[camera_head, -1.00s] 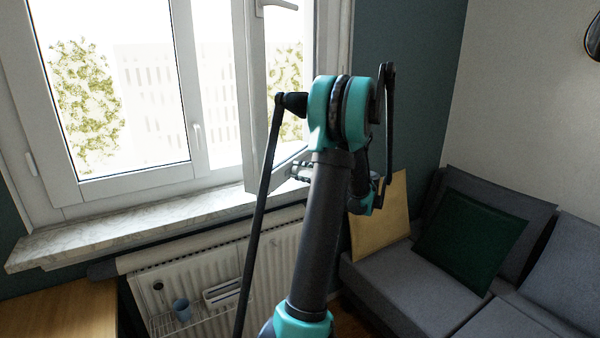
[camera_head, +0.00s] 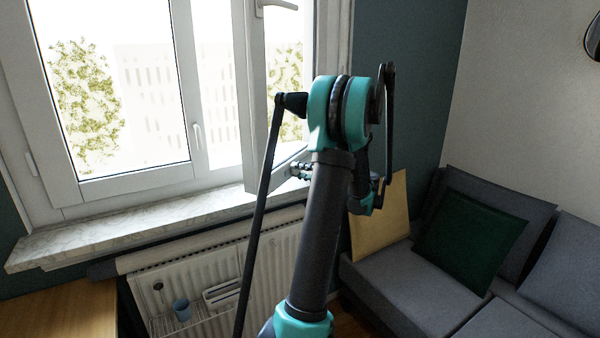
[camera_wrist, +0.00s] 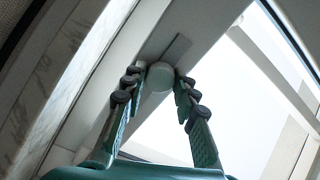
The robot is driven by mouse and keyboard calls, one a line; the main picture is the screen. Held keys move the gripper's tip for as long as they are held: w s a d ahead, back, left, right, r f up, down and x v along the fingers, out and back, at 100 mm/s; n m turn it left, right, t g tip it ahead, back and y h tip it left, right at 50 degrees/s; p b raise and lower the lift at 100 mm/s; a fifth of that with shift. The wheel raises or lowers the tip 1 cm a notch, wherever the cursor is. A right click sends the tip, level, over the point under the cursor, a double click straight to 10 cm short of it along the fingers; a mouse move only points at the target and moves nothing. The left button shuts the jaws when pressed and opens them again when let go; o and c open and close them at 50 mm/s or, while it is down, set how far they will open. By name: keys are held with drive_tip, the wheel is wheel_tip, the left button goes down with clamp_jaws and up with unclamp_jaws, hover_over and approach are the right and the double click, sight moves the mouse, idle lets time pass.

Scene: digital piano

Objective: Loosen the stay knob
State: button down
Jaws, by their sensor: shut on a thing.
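The stay knob (camera_wrist: 159,77) is a pale, round knob on the lower part of the white window frame in the wrist view. A flat grey strip (camera_wrist: 176,48) lies on the frame beside it. My gripper (camera_wrist: 160,82) is shut on the knob, with one dark-padded finger on each side of it. In the head view my gripper (camera_head: 301,170) shows only in part, low beside the open window sash (camera_head: 258,110). My own arm hides much of that area, and I cannot make out the knob there.
A grey sofa (camera_head: 400,285) with a green cushion (camera_head: 470,243) stands right. A wooden surface (camera_head: 60,315) is at lower left.

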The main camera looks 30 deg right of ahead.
drive_tip(key=n, duration=1)
drive_tip(key=shift+f+n, duration=0.1)
drive_tip(key=shift+n, duration=0.2)
idle(0.4)
drive_tip(key=c, duration=1.2)
unclamp_jaws()
drive_tip(key=v, duration=1.2)
drive_tip(key=shift+s, duration=0.1)
